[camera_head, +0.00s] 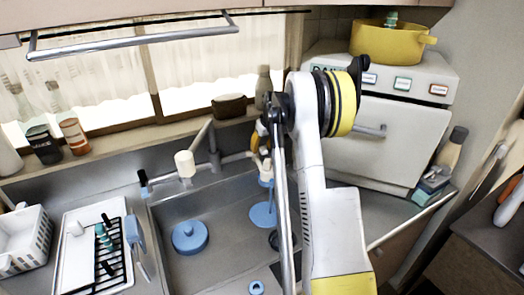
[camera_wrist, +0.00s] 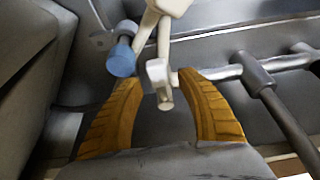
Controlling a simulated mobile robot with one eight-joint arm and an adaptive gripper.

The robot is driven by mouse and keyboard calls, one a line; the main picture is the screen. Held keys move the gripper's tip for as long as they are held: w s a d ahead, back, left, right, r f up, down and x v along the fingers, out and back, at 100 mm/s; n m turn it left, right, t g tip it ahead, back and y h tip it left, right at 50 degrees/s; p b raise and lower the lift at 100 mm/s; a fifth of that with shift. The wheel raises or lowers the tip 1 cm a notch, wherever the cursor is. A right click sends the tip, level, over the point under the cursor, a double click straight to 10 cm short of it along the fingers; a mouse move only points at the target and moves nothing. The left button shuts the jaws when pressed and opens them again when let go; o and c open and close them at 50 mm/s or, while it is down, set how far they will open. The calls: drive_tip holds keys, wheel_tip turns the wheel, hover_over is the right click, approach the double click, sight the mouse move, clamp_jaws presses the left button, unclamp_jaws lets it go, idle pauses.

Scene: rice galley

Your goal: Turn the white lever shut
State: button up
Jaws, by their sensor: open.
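The white lever (camera_wrist: 158,80) sits at the end of a metal pipe (camera_wrist: 222,73) in the wrist view. My gripper (camera_wrist: 163,88) is open, with one yellow-brown ridged finger on each side of the lever. I cannot tell whether either finger touches it. In the head view, my gripper (camera_head: 261,143) is at the right end of the sink tap's pipe (camera_head: 237,157). My arm and fingers partly hide that end. A white part (camera_head: 265,170) shows just below the fingers there.
A blue-ended part (camera_wrist: 121,60) is close to one finger in the wrist view. The sill holds a dark bowl (camera_head: 229,106) and a bottle (camera_head: 263,85).

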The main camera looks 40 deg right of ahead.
drive_tip(key=shift+w+f, duration=0.1)
drive_tip(key=shift+f, duration=0.15)
clamp_jaws()
